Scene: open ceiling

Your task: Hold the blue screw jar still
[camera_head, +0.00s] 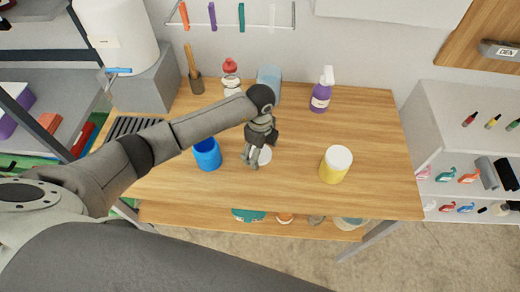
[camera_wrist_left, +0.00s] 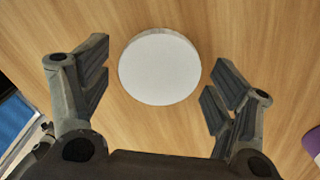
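The blue screw jar (camera_head: 207,154) stands upright on the wooden table, left of my left gripper, and its top looks open. A round white lid (camera_head: 264,156) lies on the table beside the jar, just under my left gripper (camera_head: 254,158). In the left wrist view the lid (camera_wrist_left: 160,67) shows ahead of and between the spread fingers (camera_wrist_left: 158,92), which hold nothing. The gripper points down. My right gripper is not in view.
A yellow jar with a white lid (camera_head: 336,166) stands to the right on the table (camera_head: 385,140). A purple spray bottle (camera_head: 321,92), a translucent blue container (camera_head: 269,80), a red-topped bottle (camera_head: 230,76) and a brush holder (camera_head: 196,83) stand along the back.

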